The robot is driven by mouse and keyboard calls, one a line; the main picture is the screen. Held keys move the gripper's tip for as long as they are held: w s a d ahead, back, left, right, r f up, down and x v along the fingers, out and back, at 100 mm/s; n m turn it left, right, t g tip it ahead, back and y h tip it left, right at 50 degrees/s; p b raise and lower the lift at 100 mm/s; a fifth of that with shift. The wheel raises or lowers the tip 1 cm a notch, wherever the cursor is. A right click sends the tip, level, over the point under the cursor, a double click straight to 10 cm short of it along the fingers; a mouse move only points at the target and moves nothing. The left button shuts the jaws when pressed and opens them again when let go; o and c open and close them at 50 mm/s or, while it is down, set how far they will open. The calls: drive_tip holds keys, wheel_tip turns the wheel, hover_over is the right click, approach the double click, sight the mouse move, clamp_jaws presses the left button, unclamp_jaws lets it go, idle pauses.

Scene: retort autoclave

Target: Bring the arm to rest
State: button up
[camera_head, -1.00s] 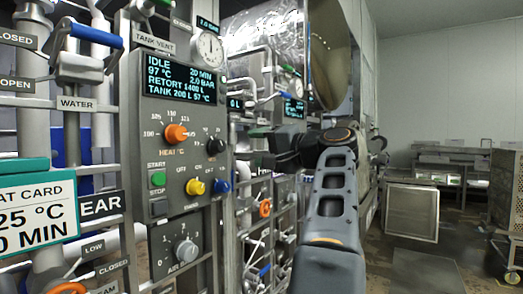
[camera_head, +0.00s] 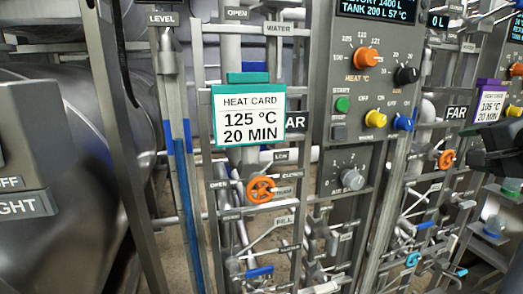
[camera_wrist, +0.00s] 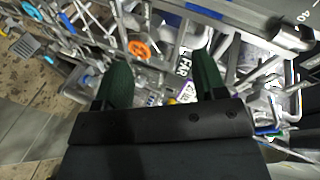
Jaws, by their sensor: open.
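My gripper (camera_wrist: 162,78) shows in the wrist view, with its two dark green fingers well apart and nothing between them. Beyond the fingers are pipes, the purple-edged card, a FAR label (camera_wrist: 183,66) and an orange handwheel (camera_wrist: 139,49). The rest of the arm is out of that view.
The control panel (camera_head: 343,132) with coloured knobs stands right of centre in the head view. A heat card (camera_head: 248,116) reading 125 °C, 20 MIN hangs left of it. A second card (camera_head: 490,104) reads 105 °C. Pipes and valves crowd the front; bare floor (camera_wrist: 22,150) shows at lower left.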

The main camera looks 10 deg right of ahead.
drive_tip(key=a+f+n+g+y+p, duration=0.1)
drive_tip(key=a+f+n+g+p, duration=0.1)
drive_tip(key=a+f+g, duration=0.35)
drive_tip(key=a+f+n+g+p, duration=0.2)
drive_tip(key=a+f, duration=0.5)
drive_tip(key=f, duration=0.4)
drive_tip(key=s+a+f+n+g+p, duration=0.1)
drive_tip(key=s+a+f+n+p, duration=0.1)
drive_tip(key=a+n, duration=0.3)
drive_tip(key=s+a+f+n+g+p, duration=0.1)
drive_tip(key=s+a+f+n+p, duration=0.2)
drive_tip(key=a, duration=1.1)
drive_tip(key=shift+s+a+f+n+g, duration=0.35)
drive_tip(key=shift+s+f+n, duration=0.25)
drive_tip(key=shift+f+n, duration=0.75)
drive_tip(key=shift+d+r, duration=0.1)
drive_tip(key=shift+r, duration=0.05)
